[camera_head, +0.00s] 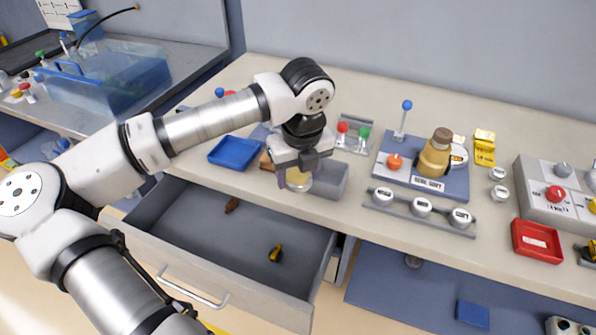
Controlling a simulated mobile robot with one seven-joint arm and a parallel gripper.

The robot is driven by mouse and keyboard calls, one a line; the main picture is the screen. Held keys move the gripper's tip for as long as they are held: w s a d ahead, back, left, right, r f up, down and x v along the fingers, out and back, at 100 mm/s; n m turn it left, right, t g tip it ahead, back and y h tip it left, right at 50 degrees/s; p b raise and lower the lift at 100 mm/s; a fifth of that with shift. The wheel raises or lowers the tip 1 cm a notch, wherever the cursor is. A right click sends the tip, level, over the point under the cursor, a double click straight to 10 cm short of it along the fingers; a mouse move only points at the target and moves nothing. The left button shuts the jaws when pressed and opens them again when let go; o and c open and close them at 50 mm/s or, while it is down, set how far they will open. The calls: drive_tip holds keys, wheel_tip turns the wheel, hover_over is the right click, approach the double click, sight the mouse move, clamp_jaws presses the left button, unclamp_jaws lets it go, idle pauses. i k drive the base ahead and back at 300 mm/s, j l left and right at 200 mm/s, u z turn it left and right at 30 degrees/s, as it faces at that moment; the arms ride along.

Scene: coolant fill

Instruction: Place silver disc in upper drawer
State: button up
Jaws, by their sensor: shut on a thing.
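My gripper (296,180) points down at the front edge of the workbench. It is shut on a round, disc-like thing (298,179) with a silvery to yellowish look, partly hidden by the fingers. I cannot clearly tell its exact colour. The held disc is beside a small grey open box (330,181) on the bench; I cannot tell whether they touch. The upper drawer (178,241) is pulled out below and to the left of my gripper. Inside it lie a small brown thing (232,205) and a yellow-and-black thing (275,254), with much bare floor between and around them.
Several silver round pieces sit on a grey rack (440,224), with two loose silver pieces (497,174) farther right. A brown-capped bottle (435,155) stands on a blue base.

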sight(228, 260)
drive_tip(key=k, duration=1.25)
